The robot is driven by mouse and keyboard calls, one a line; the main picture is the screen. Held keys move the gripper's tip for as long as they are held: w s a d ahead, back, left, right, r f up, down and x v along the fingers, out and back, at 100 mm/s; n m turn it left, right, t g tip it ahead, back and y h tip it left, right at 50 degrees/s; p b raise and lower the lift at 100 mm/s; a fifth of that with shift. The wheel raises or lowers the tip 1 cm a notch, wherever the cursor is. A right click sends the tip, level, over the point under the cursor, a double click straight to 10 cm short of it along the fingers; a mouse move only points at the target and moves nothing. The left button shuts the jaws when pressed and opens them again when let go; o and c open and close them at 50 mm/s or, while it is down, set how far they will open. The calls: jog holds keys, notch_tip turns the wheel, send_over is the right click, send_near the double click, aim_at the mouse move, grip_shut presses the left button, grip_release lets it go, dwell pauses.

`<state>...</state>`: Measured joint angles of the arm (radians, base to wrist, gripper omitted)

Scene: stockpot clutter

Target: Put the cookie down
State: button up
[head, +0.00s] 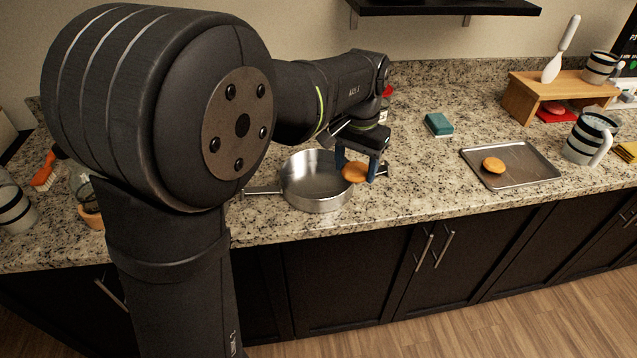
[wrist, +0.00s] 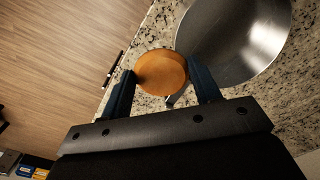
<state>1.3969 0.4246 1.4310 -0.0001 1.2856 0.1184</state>
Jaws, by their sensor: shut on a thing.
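An orange-brown round cookie (head: 355,173) is held between the two blue fingers of my gripper (head: 357,168), at the right rim of a steel pan. In the wrist view the cookie (wrist: 161,72) sits between the fingertips of my gripper (wrist: 163,78), with the granite counter below it and the pan to its upper right. The cookie appears to be above the counter, but its exact height is hard to tell. A second, similar cookie (head: 493,165) lies on a metal baking tray (head: 530,172) at the right.
The steel pan (head: 316,190) has its handle pointing left. A teal sponge (head: 439,124) lies behind and right of my gripper. A striped mug (head: 590,138) and a wooden stand (head: 560,87) are at the right. The counter (head: 425,185) between pan and tray is clear.

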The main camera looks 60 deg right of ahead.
send_over(316, 187)
notch_tip(316, 187, down, 7)
jog(key=shift+d+r, duration=0.1)
jog(key=shift+f, duration=2)
jog(key=shift+f, duration=0.1)
jog(key=o, duration=1)
jog(key=shift+c, duration=0.2)
notch_tip(316, 187, up, 12)
jog(key=shift+r, duration=0.1)
jog(key=shift+f, duration=4.4)
